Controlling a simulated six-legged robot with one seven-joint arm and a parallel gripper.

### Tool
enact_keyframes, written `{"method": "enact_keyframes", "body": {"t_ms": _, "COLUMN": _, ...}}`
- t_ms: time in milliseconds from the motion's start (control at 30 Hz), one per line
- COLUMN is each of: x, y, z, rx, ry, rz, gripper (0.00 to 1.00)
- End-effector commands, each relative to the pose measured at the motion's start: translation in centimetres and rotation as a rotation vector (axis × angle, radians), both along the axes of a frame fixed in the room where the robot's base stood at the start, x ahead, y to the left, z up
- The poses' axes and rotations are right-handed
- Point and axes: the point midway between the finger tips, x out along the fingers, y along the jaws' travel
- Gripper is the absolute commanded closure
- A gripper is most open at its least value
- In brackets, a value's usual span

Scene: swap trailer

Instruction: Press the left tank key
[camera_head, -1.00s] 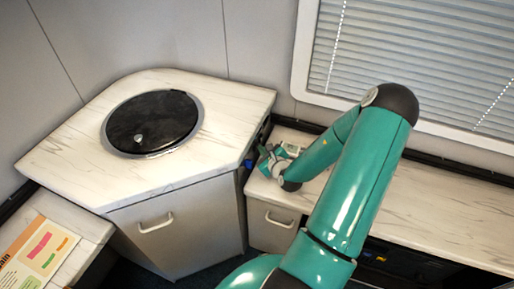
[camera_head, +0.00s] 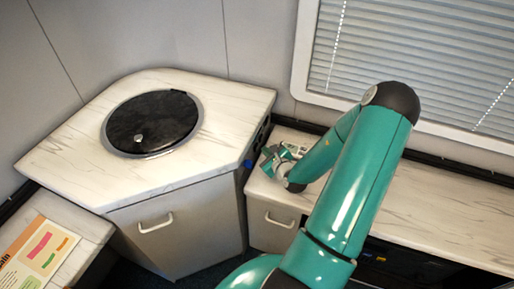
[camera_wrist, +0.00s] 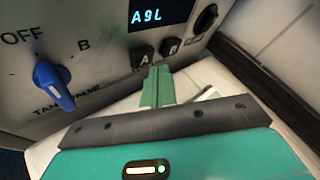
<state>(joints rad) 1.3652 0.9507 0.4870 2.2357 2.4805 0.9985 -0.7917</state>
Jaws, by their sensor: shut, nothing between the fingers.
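The left tank key, a dark square button marked A (camera_wrist: 144,57), sits on a grey panel in the wrist view, under a lit display (camera_wrist: 160,14) reading "A9L". A second dark key (camera_wrist: 170,48) is just to its right. My gripper (camera_wrist: 157,82) is shut and empty, its green fingertips just below the A key in the picture. I cannot tell whether they touch it. In the head view, my gripper (camera_head: 272,156) is small, beside the corner cabinet's right side; the keys are hidden there.
A blue valve knob (camera_wrist: 54,84) is left of the keys, and a black knob (camera_wrist: 206,18) is at upper right. The corner cabinet (camera_head: 75,150) has a round black lid (camera_head: 152,122). A marble-look counter (camera_head: 440,220) runs right beneath window blinds.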

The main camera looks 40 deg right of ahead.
Motion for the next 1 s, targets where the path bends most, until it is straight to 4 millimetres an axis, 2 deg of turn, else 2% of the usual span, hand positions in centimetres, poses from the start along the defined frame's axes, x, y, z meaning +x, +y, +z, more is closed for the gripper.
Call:
{"method": "enact_keyframes", "body": {"t_ms": 167, "x": -0.4, "y": -0.2, "z": 0.0, "rx": 0.0, "ry": 0.001, "rz": -0.001, "gripper": 1.0}}
{"method": "enact_keyframes", "body": {"t_ms": 700, "x": -4.3, "y": -2.2, "z": 0.0, "rx": 0.0, "ry": 0.001, "rz": 0.0, "gripper": 1.0}}
{"method": "enact_keyframes", "body": {"t_ms": 1000, "x": -4.4, "y": -2.3, "z": 0.0, "rx": 0.001, "ry": 0.0, "rz": 0.0, "gripper": 1.0}}
